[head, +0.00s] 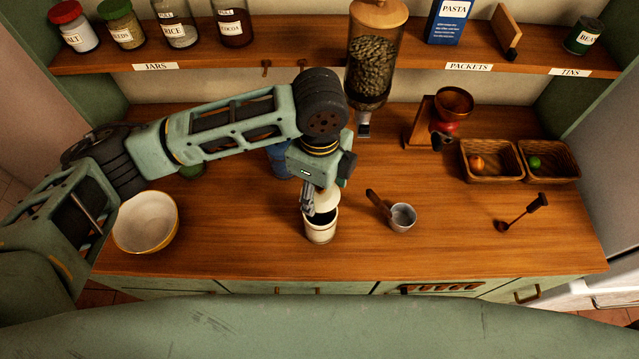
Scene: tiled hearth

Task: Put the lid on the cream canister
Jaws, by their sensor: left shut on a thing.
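The cream canister (320,231) stands upright on the wooden counter, near its front edge and the middle of the head view. Its dark opening shows at the top. My left gripper (312,205) is just above the canister, pointing down. It is shut on the cream lid (327,200), which is tilted above the back of the opening. The opening is partly uncovered; whether the lid touches the rim, I cannot tell. My right gripper does not show.
A white bowl (146,222) stands at the left. A small grey pot with a handle (402,217) is close on the canister's right. A dark ladle (522,213) and two baskets (490,160) are further right. A dispenser (372,70) hangs behind, and a blue thing (279,160) is partly hidden by my arm.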

